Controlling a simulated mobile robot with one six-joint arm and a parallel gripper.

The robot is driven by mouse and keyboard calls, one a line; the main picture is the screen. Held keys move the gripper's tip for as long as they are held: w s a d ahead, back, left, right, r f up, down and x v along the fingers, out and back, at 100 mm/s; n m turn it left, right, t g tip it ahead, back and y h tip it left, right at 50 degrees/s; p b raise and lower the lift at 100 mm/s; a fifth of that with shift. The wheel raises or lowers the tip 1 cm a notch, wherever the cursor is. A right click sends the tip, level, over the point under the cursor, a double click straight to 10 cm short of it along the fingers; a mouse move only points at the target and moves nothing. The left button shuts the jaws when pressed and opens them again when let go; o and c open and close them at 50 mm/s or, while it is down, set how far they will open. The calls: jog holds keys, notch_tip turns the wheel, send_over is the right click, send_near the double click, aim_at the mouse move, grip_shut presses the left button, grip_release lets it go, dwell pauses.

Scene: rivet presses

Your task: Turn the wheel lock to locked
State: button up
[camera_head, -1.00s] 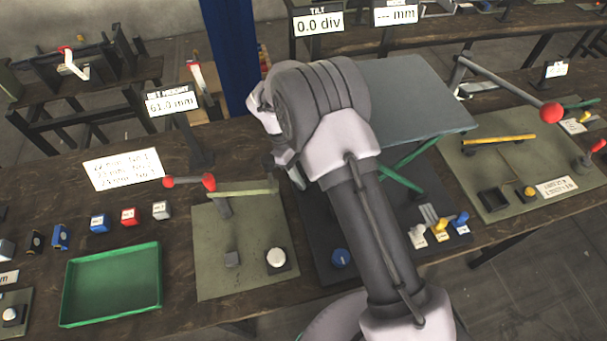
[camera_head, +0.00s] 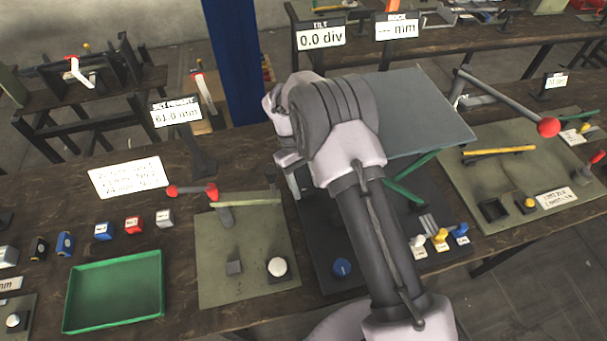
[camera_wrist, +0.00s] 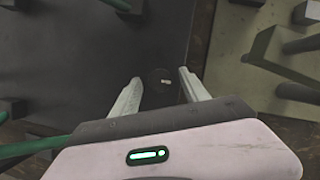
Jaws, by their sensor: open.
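A small dark round knob (camera_wrist: 165,82) with a pale mark shows between my fingertips in the wrist view; it may be the wheel lock, but no label confirms this. It sits on a dark board (camera_wrist: 120,50). My gripper (camera_wrist: 160,77) is open, its two pale fingers on either side of the knob in the picture, with nothing visibly held. I cannot tell whether they touch it. In the head view my arm covers part of the dark board (camera_head: 318,255) and hides the knob. The lift table's grey top (camera_head: 415,105) stands over green legs (camera_head: 405,192).
A blue knob (camera_head: 342,267) and several small coloured levers (camera_head: 440,238) are near the front. A green tray (camera_head: 113,292) stands at left.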

jog(key=p+v, duration=0.5)
jog(key=v, duration=1.2)
